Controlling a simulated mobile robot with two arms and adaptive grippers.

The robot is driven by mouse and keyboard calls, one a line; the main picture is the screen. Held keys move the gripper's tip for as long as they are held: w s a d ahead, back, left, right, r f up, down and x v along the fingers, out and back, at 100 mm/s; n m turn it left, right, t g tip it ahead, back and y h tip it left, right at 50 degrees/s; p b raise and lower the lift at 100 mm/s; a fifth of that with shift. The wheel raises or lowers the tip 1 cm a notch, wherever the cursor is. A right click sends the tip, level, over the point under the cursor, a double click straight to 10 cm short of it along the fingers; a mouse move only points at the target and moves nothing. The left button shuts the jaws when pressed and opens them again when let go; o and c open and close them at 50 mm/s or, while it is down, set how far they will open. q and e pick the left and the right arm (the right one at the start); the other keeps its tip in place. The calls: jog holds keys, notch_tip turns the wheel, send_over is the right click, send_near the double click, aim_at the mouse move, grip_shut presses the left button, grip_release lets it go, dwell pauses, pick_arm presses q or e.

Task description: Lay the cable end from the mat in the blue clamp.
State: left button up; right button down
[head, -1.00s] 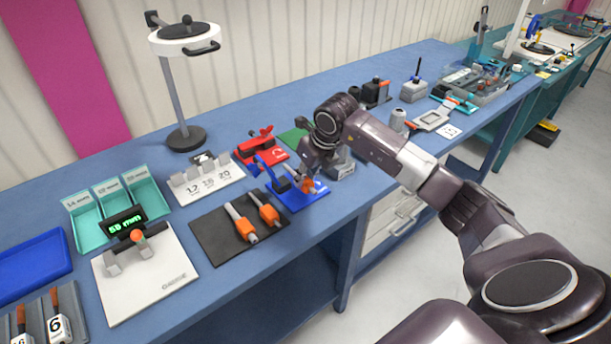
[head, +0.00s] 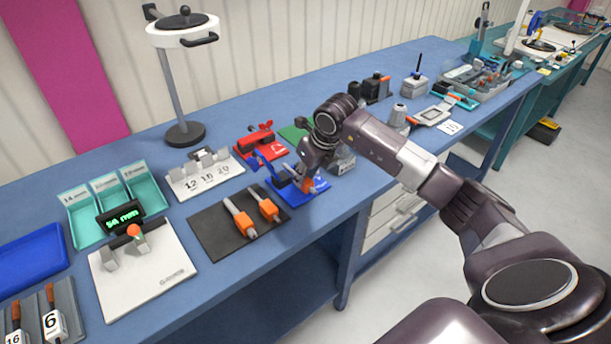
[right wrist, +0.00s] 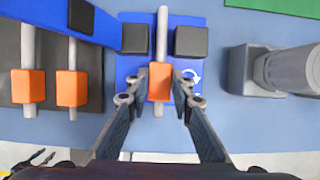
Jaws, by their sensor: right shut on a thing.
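The cable end, a grey cable with an orange sleeve (right wrist: 160,82), is between the fingers of my right gripper (right wrist: 158,90). The fingers are shut on the sleeve. In the right wrist view the cable's grey upper part runs between the two dark blocks of the blue clamp (right wrist: 131,66); whether it touches the bottom cannot be told. In the head view my right gripper (head: 307,178) is over the blue clamp (head: 294,199) and partly hides it. The clamp's blue lever is raised. The dark mat (head: 208,231) holds two other orange-sleeved cable ends (head: 240,219). My left gripper is out of view.
A red clamp (head: 254,146) stands just behind the blue one. A grey block with a cylinder (right wrist: 258,75) is close on the right. A white gauge board (head: 167,281) and teal bins (head: 84,229) are on the left. Bench space in front of the clamp is narrow.

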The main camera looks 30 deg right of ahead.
jog(key=c, duration=1.6)
grip_release()
jog(key=v, duration=1.2)
